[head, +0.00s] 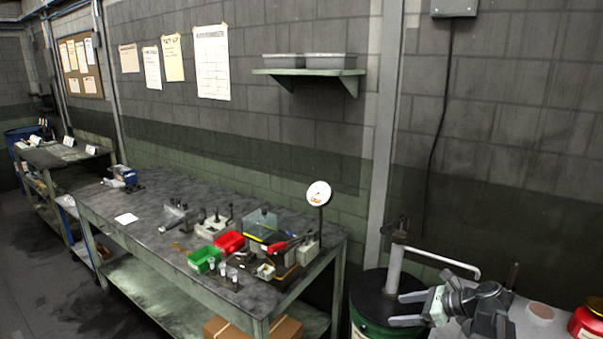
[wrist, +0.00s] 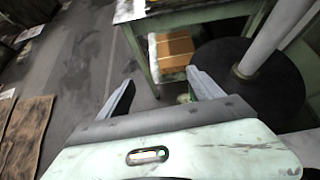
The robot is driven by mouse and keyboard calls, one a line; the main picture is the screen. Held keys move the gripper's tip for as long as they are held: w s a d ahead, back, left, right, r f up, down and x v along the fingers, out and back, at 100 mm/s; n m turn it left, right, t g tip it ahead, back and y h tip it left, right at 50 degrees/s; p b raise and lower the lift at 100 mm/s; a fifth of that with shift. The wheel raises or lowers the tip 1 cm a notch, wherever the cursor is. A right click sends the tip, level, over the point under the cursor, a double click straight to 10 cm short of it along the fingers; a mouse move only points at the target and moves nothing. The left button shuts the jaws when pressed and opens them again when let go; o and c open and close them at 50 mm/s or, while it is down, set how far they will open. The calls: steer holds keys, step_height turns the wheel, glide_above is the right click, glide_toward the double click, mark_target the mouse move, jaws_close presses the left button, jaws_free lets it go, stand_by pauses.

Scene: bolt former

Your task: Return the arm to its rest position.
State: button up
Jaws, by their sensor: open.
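My gripper (head: 408,309) shows at the lower right of the head view, its two grey fingers spread and pointing left, with nothing between them. It is beside the dark-topped green drum (head: 372,282), and I cannot tell how far above or in front of it. In the wrist view my gripper (wrist: 160,88) is also open and empty, its fingers wide apart over the floor and the end of the workbench. The arm's grey and pale green links are folded close at the lower right of the head view.
A pump with a white handle (head: 440,262) rises from the drum near my gripper.

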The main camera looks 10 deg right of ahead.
steer(key=s+a+f+n+g+h, duration=0.1)
steer(key=a+f+n+g, duration=0.2)
steer(key=a, duration=0.5)
steer(key=s+a+f+n+g+h, duration=0.1)
steer(key=a+f+n, duration=0.1)
steer(key=a+n, duration=0.55)
steer(key=s+a+f+n+g+h, duration=0.1)
steer(key=a+f+n+g, duration=0.15)
steer(key=a, duration=0.75)
steer(key=s+d+f+n+h, duration=0.3)
steer(key=d+n+h, duration=0.2)
steer(key=n, duration=0.7)
steer(key=shift+s+d+h, duration=0.3)
steer(key=shift+d+h, duration=0.1)
steer(key=shift+d, duration=0.3)
steer(key=shift+g, duration=0.25)
